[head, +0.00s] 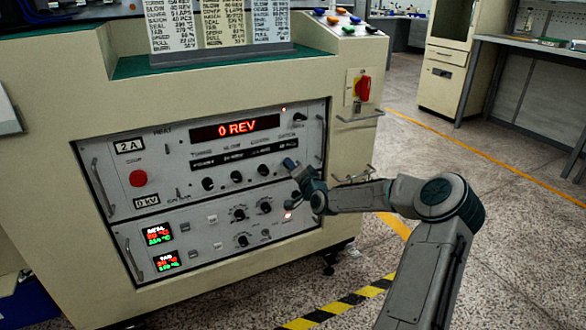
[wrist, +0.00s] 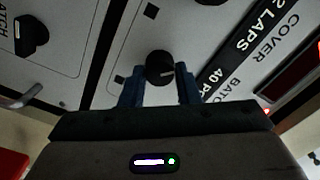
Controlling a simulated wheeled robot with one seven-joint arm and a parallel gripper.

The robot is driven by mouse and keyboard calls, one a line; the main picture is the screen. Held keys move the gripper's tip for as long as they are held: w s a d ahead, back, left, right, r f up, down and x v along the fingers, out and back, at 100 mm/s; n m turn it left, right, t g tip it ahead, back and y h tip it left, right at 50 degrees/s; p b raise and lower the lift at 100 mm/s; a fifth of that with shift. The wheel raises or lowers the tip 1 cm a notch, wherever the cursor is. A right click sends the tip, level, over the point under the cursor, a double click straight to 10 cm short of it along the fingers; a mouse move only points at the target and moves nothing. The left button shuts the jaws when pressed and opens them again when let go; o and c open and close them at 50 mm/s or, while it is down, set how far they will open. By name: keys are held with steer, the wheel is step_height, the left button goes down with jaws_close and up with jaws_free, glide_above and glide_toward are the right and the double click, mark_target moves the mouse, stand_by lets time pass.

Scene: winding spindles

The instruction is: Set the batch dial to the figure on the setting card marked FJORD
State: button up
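The batch dial (wrist: 160,68) is a small black knob with a pale pointer line, below the end of the strip reading "40 PC" in the wrist view. My gripper (wrist: 160,88) has its two blue fingers on either side of this knob, with narrow gaps showing, so it looks open around or just in front of it. In the head view my gripper (head: 291,168) hides the dial at the right end of the knob row. Three setting cards (head: 172,25), (head: 223,22), (head: 270,20) stand in a rack on top; their headings are cut off, so FJORD cannot be picked out.
The setting strip (head: 230,155) runs above several black knobs (head: 236,176). A red display (head: 235,128) reads "0 REV". A red push button (head: 138,178) is at left and a red switch (head: 362,87) at right. A lower panel (head: 210,235) has more knobs. The floor at right is clear.

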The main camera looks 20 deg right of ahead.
steer(key=o, duration=0.4)
steer(key=shift+c, duration=0.2)
steer(key=shift+s, duration=0.1)
steer(key=s+p, duration=0.4)
steer(key=s, duration=0.9)
steer(key=shift+s+d+p, duration=0.2)
steer(key=shift+s+p, duration=0.1)
